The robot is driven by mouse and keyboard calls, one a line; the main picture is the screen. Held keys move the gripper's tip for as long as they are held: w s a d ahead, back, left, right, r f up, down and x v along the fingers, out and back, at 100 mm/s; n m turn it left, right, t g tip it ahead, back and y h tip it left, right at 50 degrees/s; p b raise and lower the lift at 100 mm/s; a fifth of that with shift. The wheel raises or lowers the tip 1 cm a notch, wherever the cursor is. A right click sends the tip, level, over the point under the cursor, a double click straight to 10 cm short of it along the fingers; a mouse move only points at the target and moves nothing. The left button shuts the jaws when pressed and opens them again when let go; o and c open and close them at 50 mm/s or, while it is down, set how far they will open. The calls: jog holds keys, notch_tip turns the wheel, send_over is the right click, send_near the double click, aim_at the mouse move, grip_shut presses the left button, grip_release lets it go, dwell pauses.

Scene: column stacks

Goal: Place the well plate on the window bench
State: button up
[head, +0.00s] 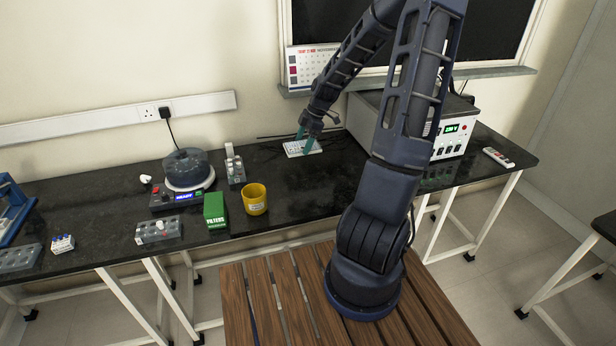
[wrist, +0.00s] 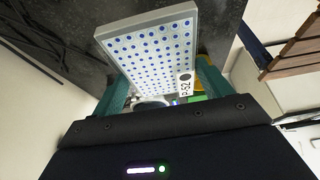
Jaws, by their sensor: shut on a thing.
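The well plate (wrist: 150,45) is a pale grey plate with rows of blue wells and a label reading P-52. In the head view the well plate (head: 302,148) is at the back of the black bench (head: 290,190), below the window. My gripper (head: 308,139) is over it, with teal fingers. In the wrist view my gripper (wrist: 160,85) has one finger on each side of the plate and is shut on it. I cannot tell whether the plate touches the bench top.
A boxy instrument (head: 450,138) with a green display stands right of the plate. A yellow cup (head: 255,200), a green filters box (head: 215,211), a round device (head: 187,170) and a vial rack (head: 235,168) stand to the left. The bench in front of the plate is clear.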

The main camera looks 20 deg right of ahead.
aim_at(301, 182)
notch_tip(301, 182, down, 16)
jog(key=shift+r, duration=0.25)
dwell(0.3)
jog(key=o, duration=1)
jog(key=shift+f, duration=0.15)
